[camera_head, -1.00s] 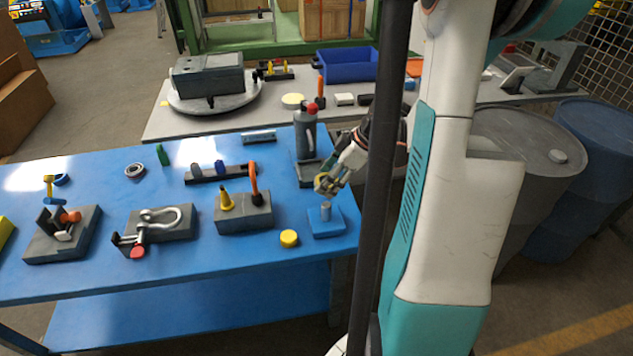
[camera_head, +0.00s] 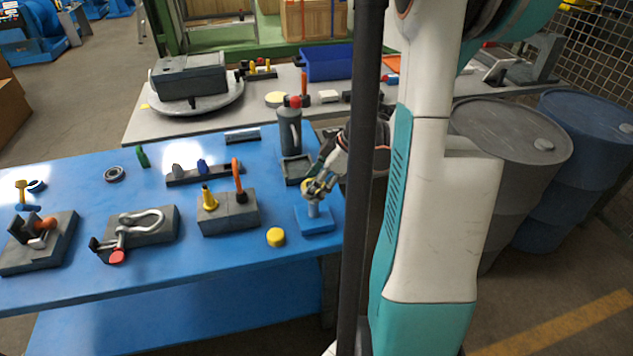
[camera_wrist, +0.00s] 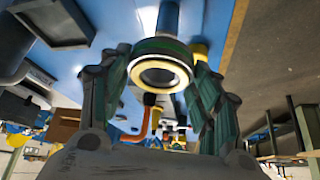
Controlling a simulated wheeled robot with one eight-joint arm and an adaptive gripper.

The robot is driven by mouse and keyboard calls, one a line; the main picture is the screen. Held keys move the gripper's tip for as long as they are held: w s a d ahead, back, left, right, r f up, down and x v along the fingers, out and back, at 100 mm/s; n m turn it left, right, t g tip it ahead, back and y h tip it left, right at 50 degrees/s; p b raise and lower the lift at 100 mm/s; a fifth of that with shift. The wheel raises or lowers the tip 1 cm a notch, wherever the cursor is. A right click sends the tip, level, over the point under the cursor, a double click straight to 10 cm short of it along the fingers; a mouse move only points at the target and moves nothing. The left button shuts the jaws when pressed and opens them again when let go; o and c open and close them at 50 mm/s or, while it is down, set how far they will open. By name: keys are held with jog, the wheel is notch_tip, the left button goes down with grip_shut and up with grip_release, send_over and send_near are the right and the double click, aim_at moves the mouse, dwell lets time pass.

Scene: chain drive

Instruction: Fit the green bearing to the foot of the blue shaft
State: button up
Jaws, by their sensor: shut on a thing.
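My gripper (camera_head: 318,184) is shut on the green bearing (camera_wrist: 160,47), a ring with a gold inner face, held between the fingers in the wrist view. In the head view the bearing shows as a small gold patch (camera_head: 307,186) at the fingertips. A short upright blue-grey shaft (camera_head: 313,209) stands on a blue base (camera_head: 315,221) at the table's right end. The gripper is just above the shaft's top. In the wrist view the shaft (camera_wrist: 168,17) shows beyond the ring's edge. I cannot tell whether ring and shaft touch.
A yellow cap (camera_head: 276,237) lies left of the base. A grey block (camera_head: 229,217) with a yellow cone and an orange hook stands further left. A grey bottle (camera_head: 290,135) and a dark tray (camera_head: 298,170) are behind. The blue table (camera_head: 160,265) is clear along its front.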

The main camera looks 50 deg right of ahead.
aim_at(316, 206)
jog(key=shift+f+b, duration=0.5)
jog(key=shift+f, duration=0.4)
jog(key=shift+f+b, duration=3.45)
jog(key=shift+f, duration=0.15)
dwell(1.2)
jog(key=o, duration=1.4)
jog(key=shift+r, duration=0.1)
jog(key=v, duration=1.1)
jog(key=shift+s+d+r, duration=0.1)
jog(key=shift+s+r, duration=0.1)
jog(key=shift+r, duration=0.15)
